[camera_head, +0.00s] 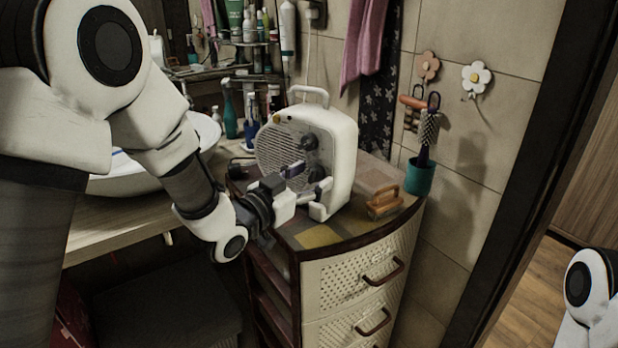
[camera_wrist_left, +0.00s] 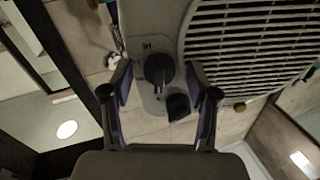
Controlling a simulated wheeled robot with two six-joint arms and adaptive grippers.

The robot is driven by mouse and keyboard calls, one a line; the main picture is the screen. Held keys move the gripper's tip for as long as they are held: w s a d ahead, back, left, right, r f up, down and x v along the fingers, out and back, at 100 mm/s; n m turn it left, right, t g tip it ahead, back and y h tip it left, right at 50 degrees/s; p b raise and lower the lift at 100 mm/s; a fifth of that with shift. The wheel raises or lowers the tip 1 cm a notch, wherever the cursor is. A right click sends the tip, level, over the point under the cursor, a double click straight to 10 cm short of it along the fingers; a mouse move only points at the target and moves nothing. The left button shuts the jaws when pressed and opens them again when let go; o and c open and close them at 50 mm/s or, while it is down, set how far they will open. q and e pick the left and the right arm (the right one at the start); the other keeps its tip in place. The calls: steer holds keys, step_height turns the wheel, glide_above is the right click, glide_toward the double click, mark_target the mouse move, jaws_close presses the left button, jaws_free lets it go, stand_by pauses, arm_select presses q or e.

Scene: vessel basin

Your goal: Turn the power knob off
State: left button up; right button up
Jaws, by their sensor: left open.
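A white portable heater (camera_head: 342,138) with a round grille stands upright on the cabinet. Its front has two dark knobs, an upper knob (camera_head: 309,141) and a lower one partly hidden by my gripper. In the left wrist view, one round knob (camera_wrist_left: 158,70) and a second knob (camera_wrist_left: 178,107) sit beside the grille (camera_wrist_left: 250,42). I cannot tell which is the power knob. My left gripper (camera_head: 306,181) is open in front of the heater's lower front. In the wrist view its fingers (camera_wrist_left: 162,98) stand either side of the knobs, with no clear contact. My right gripper is out of view.
An orange-handled brush (camera_head: 384,202) lies right of the heater on the cabinet top (camera_head: 330,233). A teal cup (camera_head: 419,177) with a brush stands behind it. A white basin (camera_head: 135,178) and several bottles are at the left. A pink towel (camera_head: 363,40) hangs behind.

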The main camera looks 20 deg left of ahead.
arm_select(q)
steer(key=v, duration=0.7)
steer(key=shift+s, duration=0.25)
steer(key=shift+a, duration=0.1)
steer(key=shift+a, duration=0.1)
